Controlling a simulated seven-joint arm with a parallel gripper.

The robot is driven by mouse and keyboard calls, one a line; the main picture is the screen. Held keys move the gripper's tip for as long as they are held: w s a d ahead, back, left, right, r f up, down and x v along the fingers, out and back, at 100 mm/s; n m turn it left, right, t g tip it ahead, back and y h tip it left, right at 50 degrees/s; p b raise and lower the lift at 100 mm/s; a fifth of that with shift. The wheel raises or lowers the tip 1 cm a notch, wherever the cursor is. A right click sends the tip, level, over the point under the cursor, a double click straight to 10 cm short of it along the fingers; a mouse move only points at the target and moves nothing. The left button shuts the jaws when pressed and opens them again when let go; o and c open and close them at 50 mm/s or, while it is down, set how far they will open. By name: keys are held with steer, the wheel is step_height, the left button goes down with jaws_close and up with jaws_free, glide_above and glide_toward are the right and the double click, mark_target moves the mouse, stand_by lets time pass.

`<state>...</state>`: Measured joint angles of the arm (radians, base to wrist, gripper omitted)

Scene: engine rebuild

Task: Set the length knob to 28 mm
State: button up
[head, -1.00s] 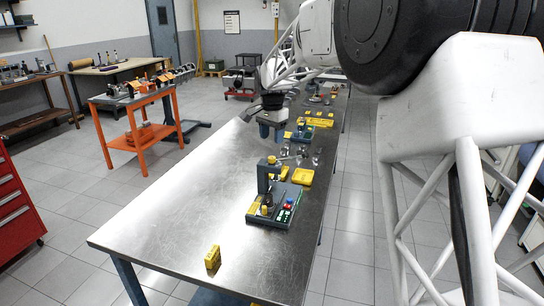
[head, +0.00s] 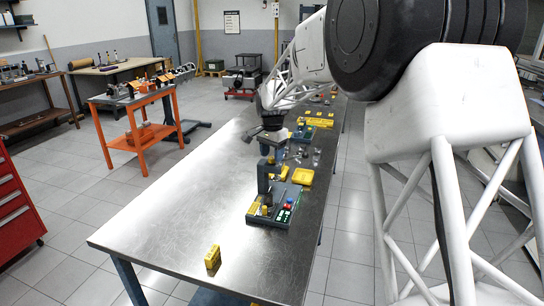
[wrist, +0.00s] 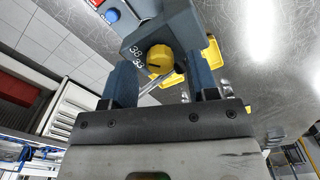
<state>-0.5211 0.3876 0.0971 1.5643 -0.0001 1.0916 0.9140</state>
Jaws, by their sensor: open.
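The length knob (wrist: 160,58) is a yellow, faceted knob on a dark grey bracket (wrist: 182,25) in the wrist view. The white numbers 38 and 33 stand beside it on the left; I cannot make out a pointer or a 28 mark. My gripper (wrist: 161,70) is open, with one blue-grey finger on each side of the knob and gaps between. In the head view my gripper (head: 272,140) is over the top of the grey fixture (head: 268,195), whose upper part it partly hides.
The fixture stands on a long steel table (head: 180,225). A yellow tray (head: 303,177) lies just behind it, and a small yellow block (head: 212,257) stands near the front edge. Several small metal parts and yellow items lie farther back. The table's left side is clear.

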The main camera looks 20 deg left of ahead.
steer(key=shift+f, duration=0.5)
steer(key=shift+c, duration=0.5)
steer(key=c, duration=0.8)
